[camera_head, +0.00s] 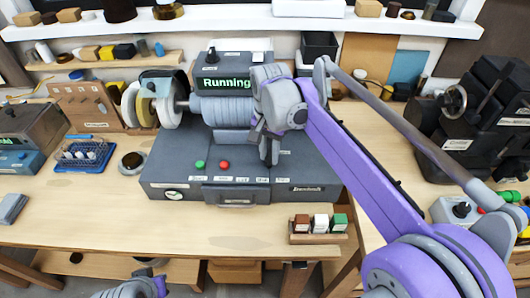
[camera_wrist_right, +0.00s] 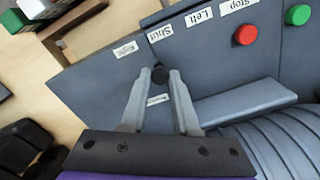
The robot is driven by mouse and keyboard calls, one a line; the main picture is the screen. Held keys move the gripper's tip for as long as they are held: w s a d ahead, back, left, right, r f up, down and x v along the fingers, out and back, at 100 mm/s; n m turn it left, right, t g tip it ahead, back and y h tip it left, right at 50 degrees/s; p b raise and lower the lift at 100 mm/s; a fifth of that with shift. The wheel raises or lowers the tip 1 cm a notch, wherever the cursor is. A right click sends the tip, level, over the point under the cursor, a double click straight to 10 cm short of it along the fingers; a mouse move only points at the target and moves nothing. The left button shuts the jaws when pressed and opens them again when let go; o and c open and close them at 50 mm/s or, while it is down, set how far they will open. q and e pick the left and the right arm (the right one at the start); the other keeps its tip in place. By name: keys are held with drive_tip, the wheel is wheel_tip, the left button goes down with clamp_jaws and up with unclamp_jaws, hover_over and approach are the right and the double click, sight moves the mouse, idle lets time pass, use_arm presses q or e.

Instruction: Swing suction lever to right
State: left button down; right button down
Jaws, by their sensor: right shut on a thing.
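The grey bench machine (camera_head: 165,170) stands on the wooden table, with a green button (camera_head: 200,164), a red button (camera_head: 224,165) and a lit "Running" display (camera_head: 226,84). In the right wrist view, the suction lever shows as a small black knob (camera_wrist_right: 160,74), just below the "Shut" label (camera_wrist_right: 159,32), between the "Right" (camera_wrist_right: 125,49) and "Left" (camera_wrist_right: 199,17) labels. My right gripper (camera_head: 268,152) is shut on the knob; its two fingertips (camera_wrist_right: 162,80) flank it. The lever's shaft is hidden. Only part of my left arm's end (camera_head: 140,287) shows at the bottom edge; its fingers are unclear.
Polishing wheels (camera_head: 146,104) sit at the machine's left end. A small wooden tray (camera_head: 317,238) with coloured blocks lies right of the machine's front. A blue rack (camera_head: 84,153) stands left. A dark machine (camera_head: 490,110) stands at right.

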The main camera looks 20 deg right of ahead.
drive_tip(key=shift+w+d+n, duration=0.1)
drive_tip(key=shift+d+n, duration=0.4)
drive_tip(key=shift+n, duration=0.45)
drive_tip(key=shift+w+d+n, duration=0.1)
drive_tip(key=shift+d+n, duration=0.4)
drive_tip(key=shift+n, duration=0.45)
drive_tip(key=c, duration=0.7)
unclamp_jaws()
drive_tip(key=shift+o, duration=0.2)
wheel_tip(320, 180, up, 11)
drive_tip(key=p, duration=0.1)
drive_tip(key=shift+f, duration=0.15)
